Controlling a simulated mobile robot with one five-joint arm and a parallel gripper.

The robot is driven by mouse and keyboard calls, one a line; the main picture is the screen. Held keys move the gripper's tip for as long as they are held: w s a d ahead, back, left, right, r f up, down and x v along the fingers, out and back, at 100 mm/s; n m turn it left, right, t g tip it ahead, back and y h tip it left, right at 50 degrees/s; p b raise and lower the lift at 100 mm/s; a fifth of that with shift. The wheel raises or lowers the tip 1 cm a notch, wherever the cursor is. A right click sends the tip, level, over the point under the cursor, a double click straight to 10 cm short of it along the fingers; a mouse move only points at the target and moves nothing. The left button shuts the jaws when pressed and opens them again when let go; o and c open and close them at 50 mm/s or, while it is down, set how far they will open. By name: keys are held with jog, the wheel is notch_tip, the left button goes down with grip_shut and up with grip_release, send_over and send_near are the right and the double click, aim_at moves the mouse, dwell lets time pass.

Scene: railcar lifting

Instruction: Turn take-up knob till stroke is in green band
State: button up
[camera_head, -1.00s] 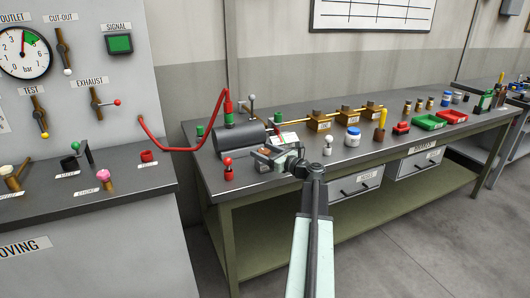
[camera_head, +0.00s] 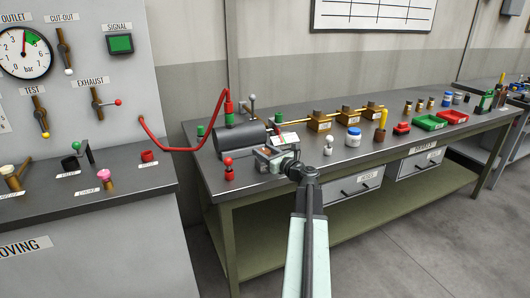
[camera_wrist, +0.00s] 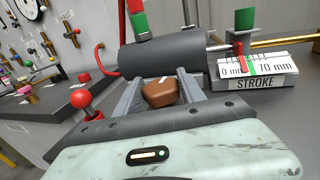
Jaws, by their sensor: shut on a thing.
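The brown take-up knob (camera_wrist: 160,93) sits between the two grey fingers of my gripper (camera_wrist: 162,90) in the wrist view, with a small white mark on top. My gripper is shut on it. The dark grey cylinder (camera_wrist: 165,50) lies just behind the knob. To its right, the STROKE scale (camera_wrist: 268,66) has a red pointer (camera_wrist: 240,60) near its 0 end. The green band (camera_wrist: 251,64) is just right of the pointer. In the head view, my gripper (camera_head: 272,156) is in front of the cylinder (camera_head: 240,138), and hides the knob.
A red-balled lever (camera_wrist: 80,100) stands close left of my gripper. A red hose (camera_head: 180,148) runs to the cylinder. The control panel (camera_head: 85,110) is at left.

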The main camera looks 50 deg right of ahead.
jog(key=m+h, duration=0.1)
jog(key=m+g+h, duration=0.1)
jog(key=h, duration=0.1)
jog(key=m+h, duration=0.1)
jog(key=h, duration=0.1)
jog(key=shift+a, duration=0.25)
jog(key=m+g+h, duration=0.4)
jog(key=m+h, duration=0.1)
jog(key=shift+w+d+g+h, duration=0.1)
jog(key=shift+g+h, duration=0.3)
jog(key=m+g+h, duration=0.3)
jog(key=m+g, duration=0.1)
jog(key=g, duration=0.1)
jog(key=shift+d, duration=0.1)
jog(key=shift+m+g+h, duration=0.5)
jog(key=shift+m+g, duration=0.4)
jog(key=shift+g, duration=0.9)
jog(key=o, duration=1.4)
jog(key=shift+d, duration=0.1)
jog(key=shift+c, duration=0.2)
jog(key=a, duration=0.2)
jog(key=s+a, duration=0.1)
jog(key=a, duration=0.2)
jog(key=s+a, duration=0.1)
jog(key=a, duration=0.1)
jog(key=shift+a, duration=0.4)
